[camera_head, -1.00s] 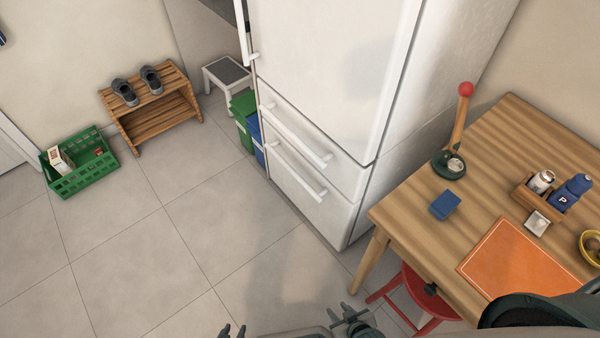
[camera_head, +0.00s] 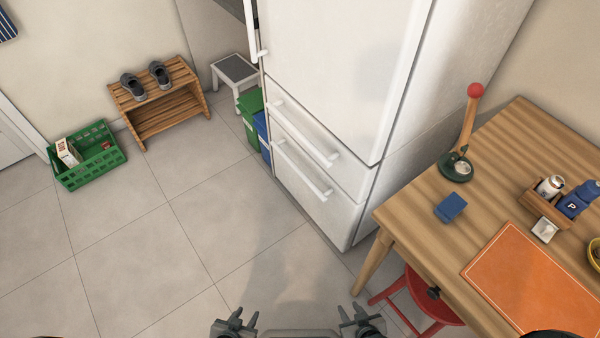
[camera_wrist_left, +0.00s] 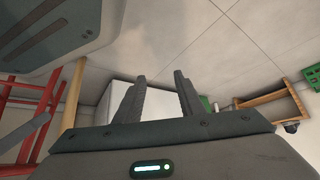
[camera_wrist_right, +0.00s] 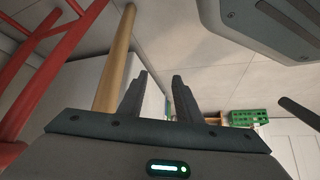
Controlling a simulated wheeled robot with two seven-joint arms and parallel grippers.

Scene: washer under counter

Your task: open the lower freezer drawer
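The white fridge-freezer (camera_head: 335,60) stands in the middle of the head view. Below its large door are two drawers, each with a white bar handle. The lower freezer drawer (camera_head: 318,208) is shut, and its handle (camera_head: 302,172) slants across its front. My left gripper (camera_head: 246,320) and right gripper (camera_head: 354,314) are at the bottom edge of the head view, well short of the fridge. Both are open and empty. The left wrist view shows the left fingers (camera_wrist_left: 160,82) apart, and the right wrist view shows the right fingers (camera_wrist_right: 160,85) apart.
A wooden table (camera_head: 415,225) stands right of the fridge, with a red stool (camera_head: 425,305) beneath its edge. Green (camera_head: 250,105) and blue (camera_head: 262,135) bins stand left of the fridge. A green crate (camera_head: 90,165) and shoe rack (camera_head: 160,105) are at far left. The floor before the drawers is clear.

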